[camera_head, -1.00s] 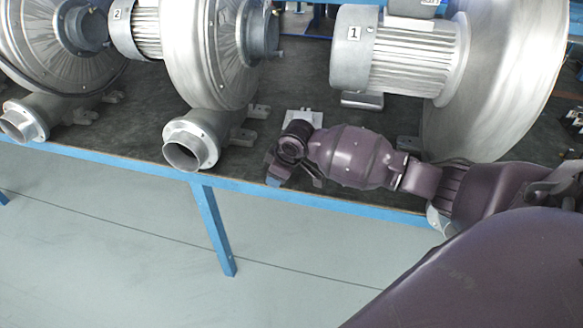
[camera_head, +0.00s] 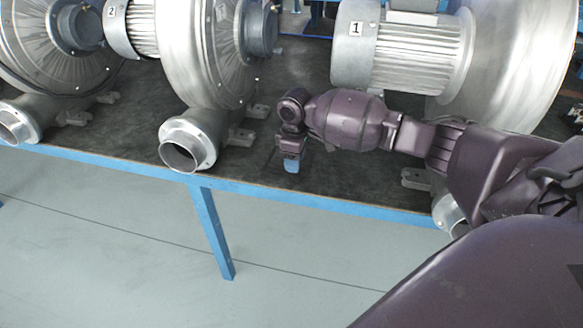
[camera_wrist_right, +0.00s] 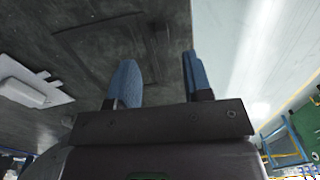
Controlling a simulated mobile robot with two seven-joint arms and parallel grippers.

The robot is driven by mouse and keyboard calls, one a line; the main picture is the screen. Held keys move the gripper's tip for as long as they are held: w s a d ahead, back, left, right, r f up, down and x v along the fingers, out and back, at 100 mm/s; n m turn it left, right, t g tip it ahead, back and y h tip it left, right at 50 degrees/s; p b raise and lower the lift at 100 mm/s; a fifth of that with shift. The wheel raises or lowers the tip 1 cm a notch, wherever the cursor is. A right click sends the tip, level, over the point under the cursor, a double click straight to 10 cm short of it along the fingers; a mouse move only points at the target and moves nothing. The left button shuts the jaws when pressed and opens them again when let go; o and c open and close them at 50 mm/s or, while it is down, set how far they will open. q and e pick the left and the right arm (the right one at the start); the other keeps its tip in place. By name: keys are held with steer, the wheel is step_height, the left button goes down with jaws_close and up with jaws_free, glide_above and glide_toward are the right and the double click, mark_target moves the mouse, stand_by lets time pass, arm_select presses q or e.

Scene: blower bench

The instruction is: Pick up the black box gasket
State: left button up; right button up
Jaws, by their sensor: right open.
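A faint dark square outline (camera_wrist_right: 148,42) lies flat on the dark bench top in the right wrist view. It looks like the black box gasket, but it barely stands out from the surface. I cannot make out the gasket in the head view. My right gripper (camera_head: 291,163) is over the front part of the bench, with its blue fingertips pointing down. In the right wrist view its two blue fingers (camera_wrist_right: 158,68) are apart with nothing between them, and the outline shows beyond and around the left finger. My left gripper is not in view.
A blower with motor 1 (camera_head: 400,55) stands behind my right arm. Blower 2 (camera_head: 205,60) and its outlet pipe (camera_head: 185,145) are left of the gripper. The blue bench edge (camera_head: 330,204) runs in front.

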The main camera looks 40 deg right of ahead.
mark_target(296, 177)
steer(key=f, duration=0.2)
steer(key=f+b, duration=0.1)
steer(key=f, duration=0.2)
steer(key=shift+s+a+f, duration=0.1)
steer(key=shift+s+f, duration=0.05)
steer(key=shift+s, duration=0.05)
jaws_close()
